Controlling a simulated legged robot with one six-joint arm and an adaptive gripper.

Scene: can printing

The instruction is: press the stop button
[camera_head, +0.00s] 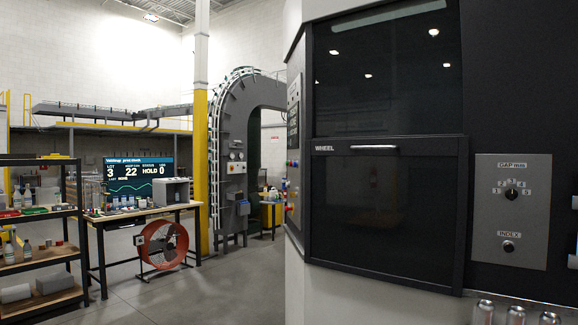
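No button labelled stop can be read in this view. The large dark machine (384,225) fills the right half, with a window above a panel marked WHEEL. On its angled left side is a narrow control strip (293,120), seen nearly edge-on. Small red and blue parts (290,208) show on that side; I cannot tell whether one is the stop button. A grey plate (511,255) on the right carries a GAP mm dial (511,194) and a black INDEX knob (508,246). My gripper is not in view.
Silver cans (515,315) stand at the bottom right. A workbench (150,212) with a screen (138,180) reading HOLD, an orange fan (163,245) and a shelf (40,265) stand left. A yellow-and-white column (201,150) stands behind. Grey floor (215,295) is open between.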

